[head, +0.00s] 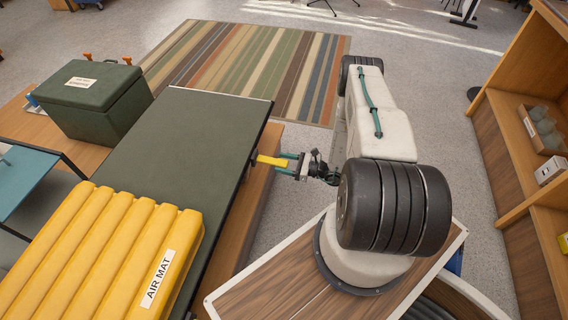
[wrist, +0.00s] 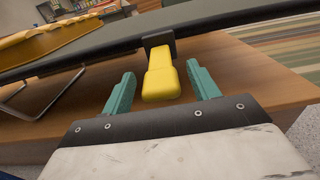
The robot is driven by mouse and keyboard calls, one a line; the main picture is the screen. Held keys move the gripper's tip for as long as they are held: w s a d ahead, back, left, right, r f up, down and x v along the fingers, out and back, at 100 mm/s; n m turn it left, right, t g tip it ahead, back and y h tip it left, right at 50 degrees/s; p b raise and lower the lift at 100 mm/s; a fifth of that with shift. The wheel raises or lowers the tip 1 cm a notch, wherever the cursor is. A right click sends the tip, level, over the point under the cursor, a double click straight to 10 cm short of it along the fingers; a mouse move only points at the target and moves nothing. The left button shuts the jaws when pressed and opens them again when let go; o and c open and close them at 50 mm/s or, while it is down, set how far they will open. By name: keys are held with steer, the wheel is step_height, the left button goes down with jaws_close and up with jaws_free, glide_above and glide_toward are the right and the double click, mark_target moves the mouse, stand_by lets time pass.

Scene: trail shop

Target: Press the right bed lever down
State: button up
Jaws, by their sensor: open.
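The yellow bed lever (head: 271,160) sticks out from the right edge of the dark green bed (head: 190,130). In the wrist view the lever (wrist: 160,78) hangs from a dark bracket under the bed's edge, its free end pointing toward me. My gripper (head: 294,165) is at the lever's end. In the wrist view its two teal fingers (wrist: 160,88) are open, one on each side of the lever, with gaps visible on both sides. I cannot tell whether anything touches the lever from above or below.
A yellow air mat (head: 105,245) lies on the near end of the bed. A dark green cooler box (head: 95,100) stands left of the bed. A wooden shelf (head: 490,150) stands at the right. A striped rug (head: 245,70) lies on open floor behind.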

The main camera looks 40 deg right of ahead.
jaws_close()
steer(key=shift+f, duration=0.1)
